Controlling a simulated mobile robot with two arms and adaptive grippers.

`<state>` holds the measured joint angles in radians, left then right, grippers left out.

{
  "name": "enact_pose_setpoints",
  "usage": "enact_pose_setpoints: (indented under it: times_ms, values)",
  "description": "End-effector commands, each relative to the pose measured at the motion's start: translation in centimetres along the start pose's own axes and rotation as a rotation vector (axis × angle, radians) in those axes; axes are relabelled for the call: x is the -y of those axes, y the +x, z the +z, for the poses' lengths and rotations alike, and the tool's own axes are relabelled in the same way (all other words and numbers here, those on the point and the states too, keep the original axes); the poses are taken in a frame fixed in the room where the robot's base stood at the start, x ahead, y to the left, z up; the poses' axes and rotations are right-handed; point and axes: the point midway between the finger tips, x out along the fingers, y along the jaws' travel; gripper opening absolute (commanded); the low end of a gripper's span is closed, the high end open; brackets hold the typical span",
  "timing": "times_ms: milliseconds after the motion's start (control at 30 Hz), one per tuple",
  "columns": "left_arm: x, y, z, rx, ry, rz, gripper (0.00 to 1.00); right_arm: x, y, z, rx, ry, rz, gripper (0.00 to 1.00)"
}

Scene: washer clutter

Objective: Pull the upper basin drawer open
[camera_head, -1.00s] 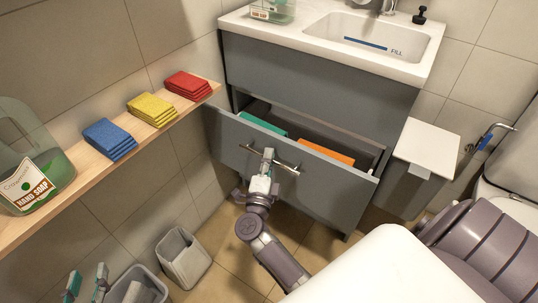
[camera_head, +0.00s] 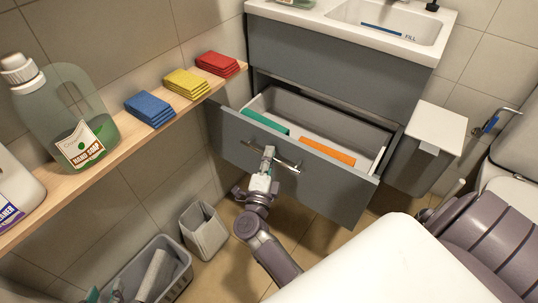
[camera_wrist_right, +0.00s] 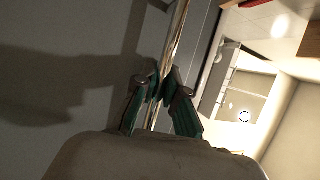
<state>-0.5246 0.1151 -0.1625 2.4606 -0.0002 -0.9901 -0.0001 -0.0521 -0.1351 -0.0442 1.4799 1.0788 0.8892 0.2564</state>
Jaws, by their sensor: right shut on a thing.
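The grey basin drawer (camera_head: 240,150) stands pulled out, below a flat grey front panel (camera_head: 330,65) under the sink. Its light inside shows, with a teal item (camera_head: 265,122) and an orange item (camera_head: 328,151) just behind the front. A metal bar handle (camera_head: 284,163) runs across the drawer front. My right gripper (camera_head: 267,155) is shut on the handle; in the right wrist view, the fingers (camera_wrist_right: 163,88) close around the bar.
A wooden shelf (camera_head: 100,165) at left holds blue, yellow and red sponges and soap bottles. A grey bin (camera_head: 205,232) and a basket (camera_head: 180,275) stand on the floor below. A white-lidded bin (camera_head: 437,127) and toilet are at right.

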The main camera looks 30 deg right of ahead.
Motion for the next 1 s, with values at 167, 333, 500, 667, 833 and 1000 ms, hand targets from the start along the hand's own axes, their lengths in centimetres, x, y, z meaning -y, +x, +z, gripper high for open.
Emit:
enact_pose_setpoints:
  times_ms: [167, 333, 500, 667, 833, 1000]
  values:
    - [0.0, 0.0, 0.0, 0.001, 0.0, -0.001, 0.4, -0.1, 0.0, 0.0, -0.001, -0.001, 0.002, 0.0]
    - [0.0, 0.0, 0.0, 0.0, 0.0, -0.001, 0.4, -0.1, 0.0, -0.1, -0.001, -0.001, 0.002, 0.17]
    - [0.0, 0.0, 0.0, 0.0, 0.0, -0.001, 0.4, -0.1, 0.0, 0.0, -0.001, 0.0, 0.001, 0.37]
    - [0.0, 0.0, 0.0, 0.001, 0.0, -0.001, 0.4, 0.0, 0.0, 0.0, -0.001, 0.0, 0.0, 0.37]
    - [-0.1, -0.1, 0.1, 0.003, 0.0, 0.002, 0.4, 0.0, -0.5, 0.0, 0.0, 0.0, 0.001, 0.37]
    - [-0.1, 0.0, 0.1, 0.002, 0.0, 0.001, 0.4, -0.1, -2.6, 0.0, 0.0, -0.001, 0.003, 0.37]
